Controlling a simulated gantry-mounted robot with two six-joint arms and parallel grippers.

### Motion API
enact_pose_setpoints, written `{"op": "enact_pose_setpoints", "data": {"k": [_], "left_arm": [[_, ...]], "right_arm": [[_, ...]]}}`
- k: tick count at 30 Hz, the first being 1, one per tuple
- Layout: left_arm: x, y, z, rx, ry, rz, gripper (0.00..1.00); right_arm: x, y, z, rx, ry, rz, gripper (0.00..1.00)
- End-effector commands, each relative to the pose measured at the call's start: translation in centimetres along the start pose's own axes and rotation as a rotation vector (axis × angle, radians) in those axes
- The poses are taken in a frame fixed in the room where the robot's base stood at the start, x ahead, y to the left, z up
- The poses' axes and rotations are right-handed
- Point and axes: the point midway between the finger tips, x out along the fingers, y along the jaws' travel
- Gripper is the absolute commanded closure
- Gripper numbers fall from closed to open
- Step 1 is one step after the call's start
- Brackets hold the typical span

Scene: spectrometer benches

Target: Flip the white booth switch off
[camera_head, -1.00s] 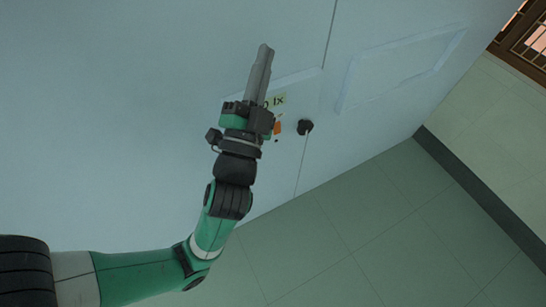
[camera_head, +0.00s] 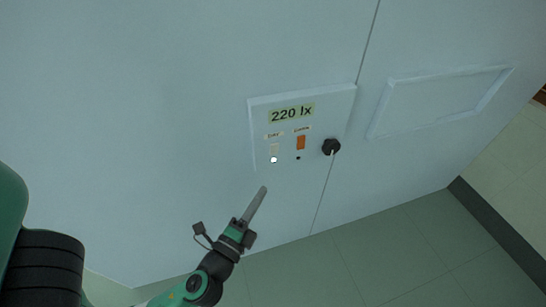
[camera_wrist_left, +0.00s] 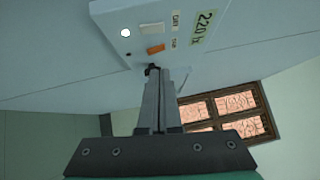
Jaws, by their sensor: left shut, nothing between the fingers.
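The white booth switch (camera_head: 274,148) is a small pale rocker at the left of a raised panel (camera_head: 340,103). A bright white lamp (camera_head: 274,160) is lit below it. The switch also shows in the left wrist view (camera_wrist_left: 151,28), with its lit lamp (camera_wrist_left: 126,33) beside it. My left gripper (camera_head: 263,189) is shut and empty, below the panel in the head view and apart from the switch. In the left wrist view its fingertips (camera_wrist_left: 160,74) are near the black knob (camera_wrist_left: 152,68), partly overlapping it. My right gripper is not in view.
An orange switch (camera_head: 301,143) with a dark lamp (camera_head: 298,158) sits right of the white one. A black knob (camera_head: 331,147) is at the panel's right side. A label (camera_head: 291,113) reads 220 lx. The wall around the panel is mostly clear.

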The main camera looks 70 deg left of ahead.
Motion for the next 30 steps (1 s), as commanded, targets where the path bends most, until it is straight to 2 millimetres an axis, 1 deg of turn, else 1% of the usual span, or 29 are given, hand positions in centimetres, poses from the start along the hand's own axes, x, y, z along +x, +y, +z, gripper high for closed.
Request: {"op": "enact_pose_setpoints", "data": {"k": [5,16,18,21,24,30], "left_arm": [[2.2,-0.3,0.2,-0.003,-0.007,-0.002,1.00],[10.2,-0.3,0.2,-0.003,-0.004,-0.003,1.00],[11.0,-0.4,1.3,0.000,-0.007,0.001,1.00],[11.9,-0.4,2.2,-0.001,-0.005,0.000,1.00],[12.4,-0.2,2.7,-0.001,-0.002,0.000,1.00],[12.6,0.0,2.9,-0.001,0.001,-0.001,1.00]], "right_arm": [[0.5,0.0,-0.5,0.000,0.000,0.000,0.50],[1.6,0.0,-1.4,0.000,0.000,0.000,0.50],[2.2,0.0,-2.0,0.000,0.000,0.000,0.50],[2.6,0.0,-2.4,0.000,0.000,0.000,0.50],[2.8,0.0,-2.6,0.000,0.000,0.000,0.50],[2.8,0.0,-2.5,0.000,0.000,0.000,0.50]]}}
